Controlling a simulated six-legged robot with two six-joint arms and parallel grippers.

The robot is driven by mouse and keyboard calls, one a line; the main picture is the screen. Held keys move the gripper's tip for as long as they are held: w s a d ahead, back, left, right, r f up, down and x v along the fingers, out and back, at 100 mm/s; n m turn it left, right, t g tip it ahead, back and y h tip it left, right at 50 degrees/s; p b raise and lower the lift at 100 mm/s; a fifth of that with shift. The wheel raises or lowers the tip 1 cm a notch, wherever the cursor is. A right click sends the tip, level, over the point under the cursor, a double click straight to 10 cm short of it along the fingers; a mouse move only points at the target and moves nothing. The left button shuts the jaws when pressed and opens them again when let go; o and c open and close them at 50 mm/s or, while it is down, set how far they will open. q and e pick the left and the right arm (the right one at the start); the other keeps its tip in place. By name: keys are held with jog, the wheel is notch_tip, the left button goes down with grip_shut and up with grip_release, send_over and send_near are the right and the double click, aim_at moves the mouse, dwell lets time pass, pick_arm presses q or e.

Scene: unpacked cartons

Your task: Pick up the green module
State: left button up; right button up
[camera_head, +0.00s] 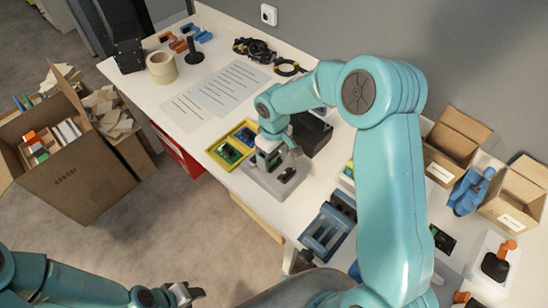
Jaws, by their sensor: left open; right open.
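A green module (228,153) lies in the near-left part of a yellow tray (213,150) near the table's front edge. A second dark green item (246,136) lies in the tray's far part. My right gripper (277,157) is open, just to the right of the tray and above a grey fixture (262,183); its fingers are small in view and partly hidden, and I see nothing held in them. My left gripper (185,293) is open and empty, low at the bottom of the view, well away from the table.
A dark box (316,135) stands right of the fixture. Printed sheets (228,88) and a tape roll (162,67) lie beyond the tray. Open cartons (73,173) stand on the floor at left; small cartons (452,145) stand at right.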

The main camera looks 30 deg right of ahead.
jog(key=shift+s+a+r, duration=0.1)
jog(key=shift+s, duration=0.05)
jog(key=shift+s+r, duration=0.1)
jog(key=c, duration=1.4)
jog(key=shift+w+r, duration=0.25)
jog(key=shift+r, duration=0.2)
notch_tip(320, 180, up, 19)
jog(key=shift+s, duration=0.15)
